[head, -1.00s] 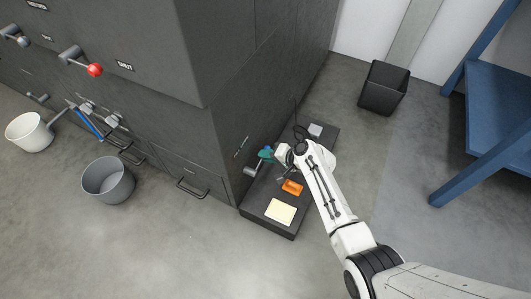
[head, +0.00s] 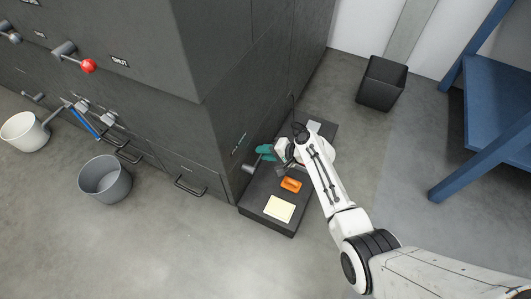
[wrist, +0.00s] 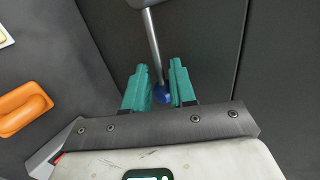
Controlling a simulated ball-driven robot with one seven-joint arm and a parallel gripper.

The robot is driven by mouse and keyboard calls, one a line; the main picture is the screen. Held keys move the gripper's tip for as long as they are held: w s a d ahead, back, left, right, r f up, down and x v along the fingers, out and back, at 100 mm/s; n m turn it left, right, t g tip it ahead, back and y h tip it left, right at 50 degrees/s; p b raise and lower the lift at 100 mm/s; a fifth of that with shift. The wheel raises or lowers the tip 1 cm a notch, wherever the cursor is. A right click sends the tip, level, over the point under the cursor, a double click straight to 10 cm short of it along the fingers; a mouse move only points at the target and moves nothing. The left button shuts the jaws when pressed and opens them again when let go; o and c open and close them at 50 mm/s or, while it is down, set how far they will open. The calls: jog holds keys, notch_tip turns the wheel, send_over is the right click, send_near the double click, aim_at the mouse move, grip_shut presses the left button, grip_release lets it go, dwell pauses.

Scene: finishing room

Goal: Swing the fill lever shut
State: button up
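My gripper (head: 264,152), with teal fingers, is low beside the side face of the dark cabinet. In the wrist view its fingers (wrist: 159,84) stand on either side of a blue ball knob (wrist: 162,95), which fills the narrow gap between them. The knob ends the grey metal rod of a lever (wrist: 153,40); I take this as the fill lever. The rod runs from the knob to a grey hub on the cabinet, which also shows in the head view (head: 249,167). A small label (head: 239,143) is above it, too small to read.
A red-knobbed lever (head: 88,66) is on the cabinet's front. Two buckets, a black bin (head: 382,84) and a blue bench (head: 500,105) stand around.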

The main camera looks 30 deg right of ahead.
jog(key=shift+o, duration=1.1)
jog(key=shift+w+d+r, duration=0.1)
jog(key=shift+d, duration=0.25)
jog(key=shift+a, duration=0.1)
jog(key=p+v, duration=0.5)
jog(key=v, duration=0.5)
jog(key=shift+s+r+p, duration=0.2)
jog(key=shift+s+p, duration=0.1)
jog(key=shift+s, duration=0.1)
